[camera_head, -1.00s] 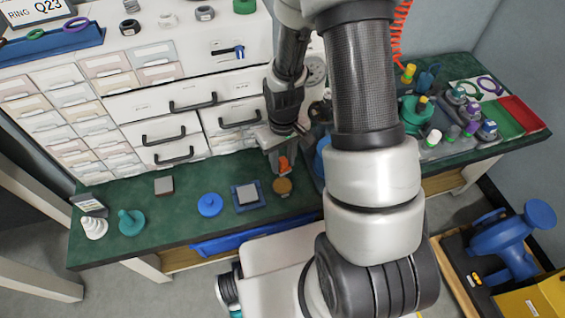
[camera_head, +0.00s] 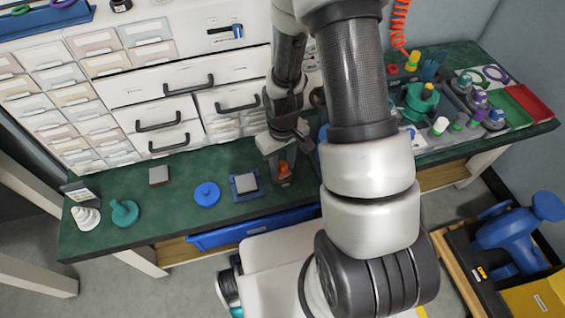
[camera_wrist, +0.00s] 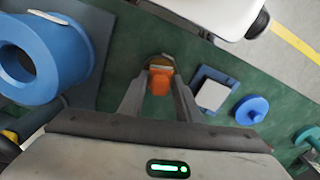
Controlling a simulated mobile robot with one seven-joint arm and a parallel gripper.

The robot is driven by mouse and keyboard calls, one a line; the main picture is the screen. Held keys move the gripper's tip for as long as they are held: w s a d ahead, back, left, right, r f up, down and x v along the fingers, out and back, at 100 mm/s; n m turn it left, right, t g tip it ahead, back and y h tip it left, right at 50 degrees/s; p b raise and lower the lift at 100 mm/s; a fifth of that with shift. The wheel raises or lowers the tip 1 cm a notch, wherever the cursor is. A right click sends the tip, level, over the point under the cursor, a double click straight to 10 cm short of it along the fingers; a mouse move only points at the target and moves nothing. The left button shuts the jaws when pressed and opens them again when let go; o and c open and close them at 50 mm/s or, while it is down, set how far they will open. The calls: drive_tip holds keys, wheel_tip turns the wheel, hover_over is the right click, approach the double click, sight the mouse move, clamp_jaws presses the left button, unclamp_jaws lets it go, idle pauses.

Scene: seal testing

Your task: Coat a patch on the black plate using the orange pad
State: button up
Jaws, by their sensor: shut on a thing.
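The orange pad (camera_wrist: 160,80) is between the two fingers of my gripper (camera_wrist: 159,95), which is shut on it. In the head view the orange pad (camera_head: 285,168) shows low at the fingertips. A round brown disc (camera_wrist: 161,61) on the green bench is just beyond the pad in the wrist view, partly hidden by it. I cannot tell whether pad and disc touch. No plainly black plate shows. A light grey square plate (camera_head: 246,182) lies in a blue square holder (camera_head: 235,192) left of my gripper. A small grey-brown square block (camera_head: 159,175) lies farther left.
A blue round knobbed piece (camera_head: 206,194) stands left of the holder. A teal knobbed piece (camera_head: 125,212) and a white stepped cone (camera_head: 86,217) are at the bench's left end. White drawers (camera_head: 160,120) rise behind. A large blue ring-shaped body (camera_wrist: 35,60) is beside my gripper.

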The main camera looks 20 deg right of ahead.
sight(282, 163)
drive_tip(key=shift+f+b, duration=0.45)
drive_tip(key=shift+f, duration=0.1)
idle(1.9)
drive_tip(key=shift+r+p, duration=2.7)
drive_tip(key=shift+r, duration=0.85)
drive_tip(key=shift+w, duration=0.1)
